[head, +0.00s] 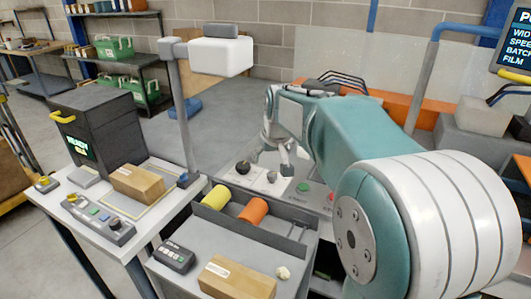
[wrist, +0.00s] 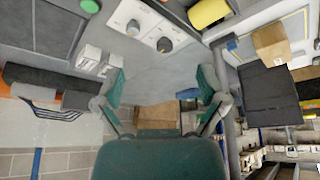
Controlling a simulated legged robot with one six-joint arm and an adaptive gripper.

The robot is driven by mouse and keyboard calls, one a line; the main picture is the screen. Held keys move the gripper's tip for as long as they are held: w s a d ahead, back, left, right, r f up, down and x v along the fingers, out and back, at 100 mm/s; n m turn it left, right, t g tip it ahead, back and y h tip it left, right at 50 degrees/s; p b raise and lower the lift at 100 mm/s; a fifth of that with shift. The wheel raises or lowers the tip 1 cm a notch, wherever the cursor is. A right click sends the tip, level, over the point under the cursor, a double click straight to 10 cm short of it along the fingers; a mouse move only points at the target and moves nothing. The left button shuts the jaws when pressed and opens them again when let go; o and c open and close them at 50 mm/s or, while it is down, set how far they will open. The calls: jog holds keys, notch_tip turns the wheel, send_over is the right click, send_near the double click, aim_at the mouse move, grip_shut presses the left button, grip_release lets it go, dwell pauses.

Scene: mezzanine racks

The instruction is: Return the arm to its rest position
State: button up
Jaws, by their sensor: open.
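My arm reaches from the right side of the head view toward the middle, with teal and white links. My gripper (head: 278,158) hangs at its end above the grey control panel (head: 260,179) with a black knob and a green button. In the wrist view my gripper (wrist: 163,84) has its two teal-padded fingers spread wide, with nothing between them. The arm's near links hide much of the right side of the head view.
A grey bench holds a yellow roll (head: 215,196), an orange roll (head: 254,210) and a cardboard box (head: 237,277). A lamp-like post (head: 183,110) stands left of my gripper.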

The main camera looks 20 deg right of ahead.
jog(key=s+a+f, duration=0.1)
jog(key=s+a, duration=0.2)
jog(key=s, duration=1.1)
jog(key=s+a+f, duration=0.1)
jog(key=s+a, duration=0.2)
jog(key=s, duration=1.1)
jog(key=shift+s+a+f+t, duration=0.15)
jog(key=shift+a+f+t, duration=0.05)
jog(key=shift+f+t, duration=0.2)
jog(key=shift+r, duration=0.1)
